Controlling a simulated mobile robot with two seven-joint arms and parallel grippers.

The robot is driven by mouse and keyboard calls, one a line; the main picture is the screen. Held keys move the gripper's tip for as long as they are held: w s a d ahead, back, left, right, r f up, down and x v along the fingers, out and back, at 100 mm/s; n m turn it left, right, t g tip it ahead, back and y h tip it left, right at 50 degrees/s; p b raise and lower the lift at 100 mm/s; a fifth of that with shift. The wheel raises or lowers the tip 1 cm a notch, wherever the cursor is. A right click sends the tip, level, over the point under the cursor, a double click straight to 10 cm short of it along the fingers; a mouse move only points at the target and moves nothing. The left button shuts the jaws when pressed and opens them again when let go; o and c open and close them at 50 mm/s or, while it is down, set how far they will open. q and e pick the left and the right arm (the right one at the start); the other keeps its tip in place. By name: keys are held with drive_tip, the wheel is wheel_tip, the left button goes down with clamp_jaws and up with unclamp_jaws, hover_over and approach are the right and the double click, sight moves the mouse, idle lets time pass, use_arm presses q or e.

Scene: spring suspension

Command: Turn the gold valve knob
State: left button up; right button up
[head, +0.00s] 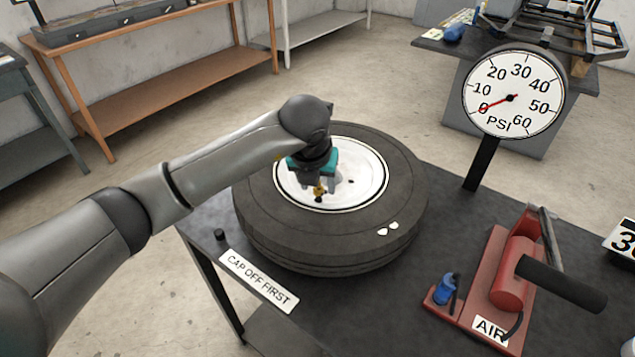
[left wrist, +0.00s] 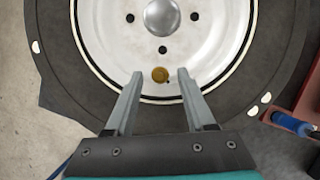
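The gold valve knob (left wrist: 160,74) sits on the white wheel rim near its edge, and it also shows in the head view (head: 319,190). The white rim (left wrist: 112,50) lies flat inside a dark tire (head: 270,222) on the table. My left gripper (left wrist: 160,77) points down over the rim in the left wrist view. Its two grey fingers are apart, one on each side of the knob, with a visible gap on both sides. I cannot tell how high the fingertips are above the rim. My right gripper is in neither view.
The dark table (head: 420,300) holds a pressure gauge (head: 513,93) reading about 0, a red air pump (head: 508,275) at the right and a "CAP OFF FIRST" sign (head: 257,280). A small black cap (head: 220,235) stands by the table's left edge.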

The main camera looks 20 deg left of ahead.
use_arm(q)
drive_tip(key=v, duration=1.5)
drive_tip(key=shift+r+p, duration=0.15)
drive_tip(key=shift+p, duration=0.2)
